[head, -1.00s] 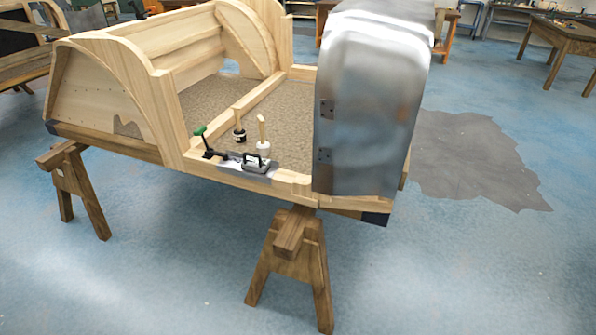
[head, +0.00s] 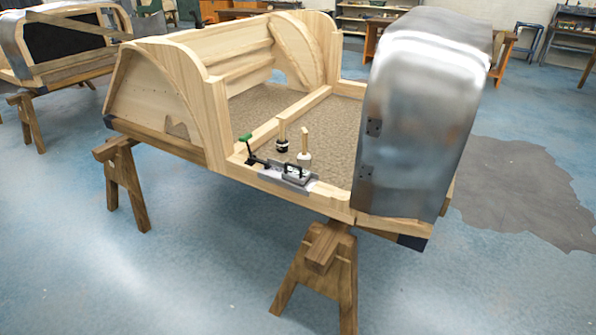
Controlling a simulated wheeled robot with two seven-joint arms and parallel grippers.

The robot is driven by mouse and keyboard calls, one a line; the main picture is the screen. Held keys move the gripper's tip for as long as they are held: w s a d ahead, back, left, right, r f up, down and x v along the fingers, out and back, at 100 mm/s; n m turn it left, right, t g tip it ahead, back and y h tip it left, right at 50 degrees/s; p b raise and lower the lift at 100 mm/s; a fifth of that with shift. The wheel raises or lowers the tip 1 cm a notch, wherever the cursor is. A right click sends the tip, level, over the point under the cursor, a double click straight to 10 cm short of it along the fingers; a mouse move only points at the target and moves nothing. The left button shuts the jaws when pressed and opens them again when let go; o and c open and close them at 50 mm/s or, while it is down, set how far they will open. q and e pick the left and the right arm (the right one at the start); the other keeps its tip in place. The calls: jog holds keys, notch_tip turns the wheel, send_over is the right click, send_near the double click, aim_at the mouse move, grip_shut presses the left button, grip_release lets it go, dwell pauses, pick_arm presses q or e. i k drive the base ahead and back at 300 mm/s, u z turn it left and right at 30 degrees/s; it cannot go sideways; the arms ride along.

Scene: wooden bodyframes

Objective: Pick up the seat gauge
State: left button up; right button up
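On the front sill of the near wooden bodyframe (head: 214,125) lies a small grey metal tool with a black handle (head: 296,175), which looks like the seat gauge, though I cannot be sure. It rests on a flat grey patch (head: 271,178) on the sill. Just left of it is a dark tool with a green handle (head: 246,138). Neither of my grippers is in view.
Behind the tool stand a dark pot (head: 282,148) and a white pot (head: 304,160), each with a wooden handle upright. A tall metal panel (head: 418,120) rises at right. Wooden trestles (head: 320,265) support the frame. The blue floor in front is clear.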

aim_at(293, 173)
jog(key=u, duration=0.4)
jog(key=i, duration=0.35)
jog(key=u, duration=1)
jog(key=i, duration=0.8)
jog(key=z, duration=0.45)
jog(key=i, duration=0.8)
jog(key=z, duration=0.9)
